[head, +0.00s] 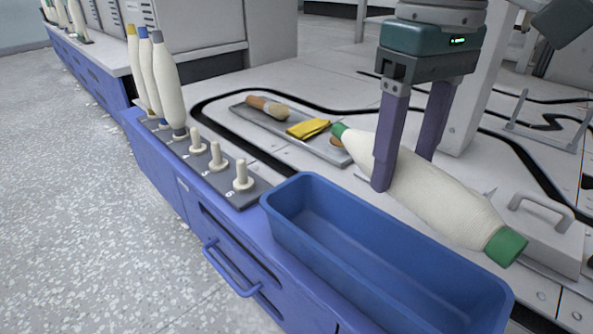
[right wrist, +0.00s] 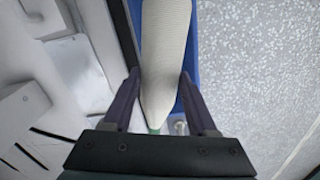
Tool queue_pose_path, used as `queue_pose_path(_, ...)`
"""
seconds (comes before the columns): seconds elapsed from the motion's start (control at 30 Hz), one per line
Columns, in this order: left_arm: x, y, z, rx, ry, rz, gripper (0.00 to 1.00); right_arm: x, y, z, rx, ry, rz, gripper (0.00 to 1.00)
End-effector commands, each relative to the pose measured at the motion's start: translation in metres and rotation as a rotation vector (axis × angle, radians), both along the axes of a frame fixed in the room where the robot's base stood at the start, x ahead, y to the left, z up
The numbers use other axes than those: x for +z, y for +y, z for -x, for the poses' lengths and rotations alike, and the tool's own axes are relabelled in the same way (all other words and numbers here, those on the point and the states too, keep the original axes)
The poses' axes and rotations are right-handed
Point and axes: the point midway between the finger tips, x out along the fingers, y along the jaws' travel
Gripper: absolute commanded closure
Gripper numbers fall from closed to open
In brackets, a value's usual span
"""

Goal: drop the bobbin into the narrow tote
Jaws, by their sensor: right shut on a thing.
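A cream bobbin (head: 440,200) with green ends is held tilted in my right gripper (head: 400,170). Its green tip points up and left, and its green base is lower at the right. The bobbin also shows between the fingers in the right wrist view (right wrist: 164,65). The narrow tote (head: 290,262) is a long blue open box at the front, and what shows of its inside is empty. In the head view the bobbin is above and behind the tote, beyond its far rim. My left gripper is not in view.
A peg strip (head: 262,187) left of the tote has several bare pegs and upright bobbins (head: 168,85) at its far end. A grey tray (head: 240,108) with a brush (head: 268,108) and yellow cloth (head: 308,128) lies behind. A handled block (head: 540,225) stands at the right.

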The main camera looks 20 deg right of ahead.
Motion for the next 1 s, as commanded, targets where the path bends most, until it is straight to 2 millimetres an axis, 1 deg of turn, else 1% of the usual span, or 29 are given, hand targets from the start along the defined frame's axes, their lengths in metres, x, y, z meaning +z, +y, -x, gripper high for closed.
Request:
queue_pose_path(0.03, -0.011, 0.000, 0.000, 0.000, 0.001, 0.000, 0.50, -0.013, 0.000, 0.000, 0.000, 0.000, -0.001, 1.00)
queue_pose_path(0.2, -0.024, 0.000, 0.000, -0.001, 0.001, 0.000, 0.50, -0.031, 0.000, 0.000, 0.000, -0.001, -0.001, 1.00)
queue_pose_path(0.3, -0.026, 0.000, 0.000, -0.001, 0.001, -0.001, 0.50, -0.034, 0.000, 0.000, 0.000, -0.001, -0.001, 1.00)
queue_pose_path(0.53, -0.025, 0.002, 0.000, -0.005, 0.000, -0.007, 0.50, -0.033, 0.000, 0.000, 0.000, -0.001, 0.000, 1.00)
queue_pose_path(0.57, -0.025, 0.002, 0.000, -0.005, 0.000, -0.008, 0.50, -0.033, 0.000, 0.000, 0.000, -0.001, 0.000, 0.41)
queue_pose_path(0.87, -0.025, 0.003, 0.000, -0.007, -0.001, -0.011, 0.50, -0.033, 0.000, 0.000, 0.000, -0.001, 0.000, 0.07)
queue_pose_path(1.0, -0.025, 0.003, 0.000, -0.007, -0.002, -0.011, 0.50, -0.033, 0.000, 0.000, 0.000, -0.001, 0.000, 0.07)
